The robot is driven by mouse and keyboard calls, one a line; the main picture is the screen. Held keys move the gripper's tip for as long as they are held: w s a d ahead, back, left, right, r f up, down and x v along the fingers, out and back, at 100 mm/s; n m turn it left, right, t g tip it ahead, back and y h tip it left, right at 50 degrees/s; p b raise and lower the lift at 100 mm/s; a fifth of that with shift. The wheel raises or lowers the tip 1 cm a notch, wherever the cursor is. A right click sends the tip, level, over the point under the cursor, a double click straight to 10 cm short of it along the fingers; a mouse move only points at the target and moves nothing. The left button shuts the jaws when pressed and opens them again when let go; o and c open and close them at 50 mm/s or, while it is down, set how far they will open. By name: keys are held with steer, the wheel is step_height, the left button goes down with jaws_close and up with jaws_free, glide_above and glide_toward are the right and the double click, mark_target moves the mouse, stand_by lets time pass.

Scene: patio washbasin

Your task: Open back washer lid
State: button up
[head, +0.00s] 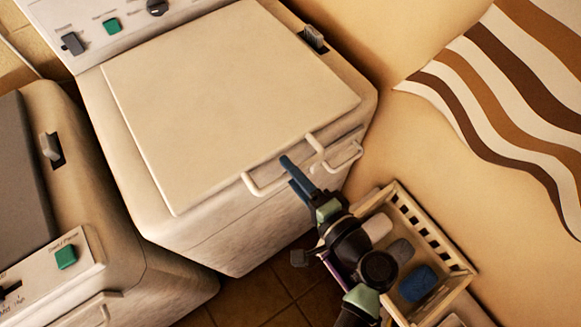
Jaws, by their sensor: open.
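The washer (225,235) in the middle of the head view has a large cream lid (225,95), lying flat and shut. A pale bar handle (262,187) runs along the lid's front edge, with its middle partly hidden behind my fingers. My gripper (291,172) comes from the lower right, with its blue fingers open across this handle. I cannot tell whether the fingers touch the handle or whether the bar lies between them. No object shows held in the gripper.
A second washer (150,290) with a grey lid (20,180) stands at the left. A slatted crate (440,245) holding brushes or sponges is beside my arm at the lower right. Another small handle (348,160) is on the middle washer's front. A striped cloth (510,85) hangs at the right.

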steer(key=shift+w+a, duration=0.2)
steer(key=shift+w, duration=0.05)
jaws_close()
stand_by(1.4)
